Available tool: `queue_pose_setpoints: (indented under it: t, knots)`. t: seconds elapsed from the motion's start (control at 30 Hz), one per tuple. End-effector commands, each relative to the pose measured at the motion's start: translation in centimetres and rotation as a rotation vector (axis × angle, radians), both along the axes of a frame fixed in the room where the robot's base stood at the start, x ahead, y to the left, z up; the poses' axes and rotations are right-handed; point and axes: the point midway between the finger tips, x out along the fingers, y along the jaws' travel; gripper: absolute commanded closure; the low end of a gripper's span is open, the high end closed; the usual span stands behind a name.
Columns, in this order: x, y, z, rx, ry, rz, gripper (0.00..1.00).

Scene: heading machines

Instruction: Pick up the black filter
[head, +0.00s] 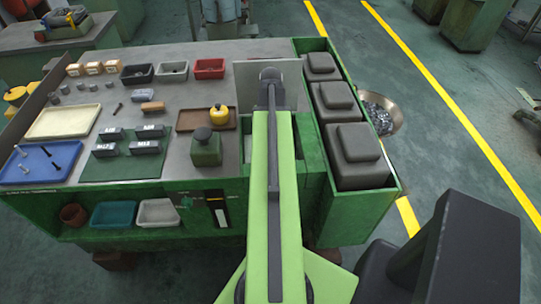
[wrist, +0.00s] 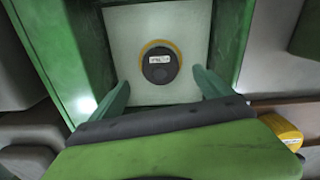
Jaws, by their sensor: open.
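The black filter (wrist: 160,63) shows in the wrist view as a round dark disc with a white label and a yellow ring around it. It sits on a pale square panel (wrist: 130,25) framed by green walls. My gripper (wrist: 160,80) is open, with one green finger on each side below the filter in the picture. Nothing is between the fingers, and I cannot tell the gap in depth to the filter. In the head view my arm covers the filter, and the pale panel (head: 246,75) shows beside it.
A yellow-topped can (head: 218,115) stands on a brown tray left of my arm, with a green box (head: 205,148) nearer. Dark grey blocks (head: 358,150) fill a green trough on the right. Several trays and small parts cover the bench at left.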

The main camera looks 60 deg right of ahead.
Motion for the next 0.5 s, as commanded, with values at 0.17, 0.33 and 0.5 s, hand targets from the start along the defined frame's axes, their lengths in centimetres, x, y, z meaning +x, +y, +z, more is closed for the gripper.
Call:
queue_pose_setpoints:
  t: [0.17, 0.33, 0.5]
  knots:
    - [-0.2, -0.2, -3.6, 0.0, 0.0, -0.005, 0.1]
    - [-0.4, -0.3, -3.4, 0.0, 0.0, -0.007, 0.1]
    - [-0.3, -0.3, -5.6, 0.0, 0.0, -0.008, 0.1]
